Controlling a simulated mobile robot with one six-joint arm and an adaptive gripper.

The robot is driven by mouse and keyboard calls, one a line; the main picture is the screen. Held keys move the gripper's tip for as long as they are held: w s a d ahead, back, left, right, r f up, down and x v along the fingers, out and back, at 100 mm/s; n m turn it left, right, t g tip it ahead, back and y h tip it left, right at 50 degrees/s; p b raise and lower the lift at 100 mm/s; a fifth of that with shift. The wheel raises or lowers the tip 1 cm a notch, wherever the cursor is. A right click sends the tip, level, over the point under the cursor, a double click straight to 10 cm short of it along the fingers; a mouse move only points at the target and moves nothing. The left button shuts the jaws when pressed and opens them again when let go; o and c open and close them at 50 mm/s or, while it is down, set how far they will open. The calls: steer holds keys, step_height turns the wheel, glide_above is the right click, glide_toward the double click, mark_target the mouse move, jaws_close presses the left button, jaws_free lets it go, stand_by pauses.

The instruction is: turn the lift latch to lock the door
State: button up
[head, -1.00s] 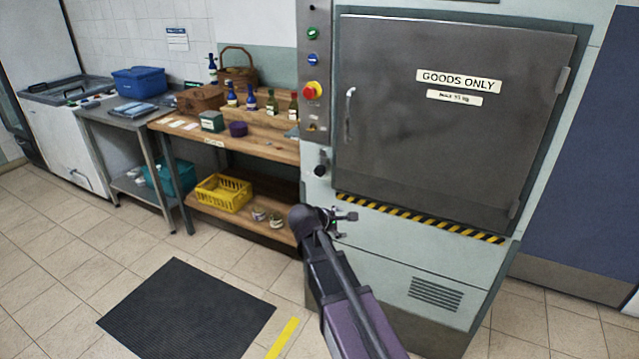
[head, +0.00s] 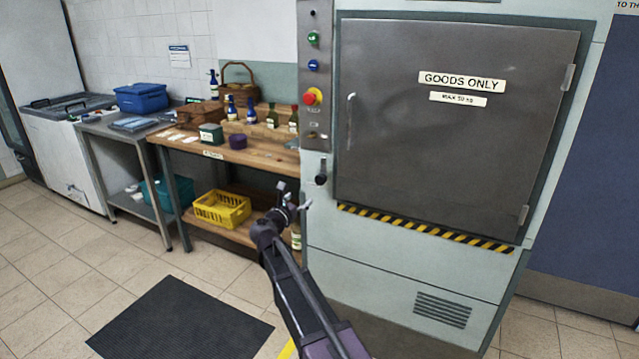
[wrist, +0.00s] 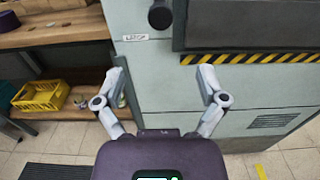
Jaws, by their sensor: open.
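The grey metal lift door (head: 450,120) is closed in its frame, with a thin upright handle (head: 350,120) on its left side. The latch (head: 321,172) is a small dark knob-like part on the pale lift front, left of the door's lower corner. It also shows at the top of the wrist view (wrist: 160,16), partly cut by the edge; its exact turn is hard to tell. My gripper (head: 293,195) is below and slightly left of the latch, apart from it. In the wrist view its two fingers (wrist: 161,76) are spread wide with nothing between them.
A control panel (head: 314,75) with a red button sits above the latch. A wooden bench (head: 255,152) with bottles and baskets stands left, a yellow crate (head: 222,208) on its lower shelf. A black mat (head: 180,322) lies on the floor. The space before the door is clear.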

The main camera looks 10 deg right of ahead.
mark_target(319, 181)
steer(key=shift+w+d, duration=0.1)
steer(key=x, duration=1.3)
steer(key=shift+w+d, duration=0.2)
steer(key=shift+w, duration=0.05)
steer(key=shift+c, duration=0.2)
jaws_close()
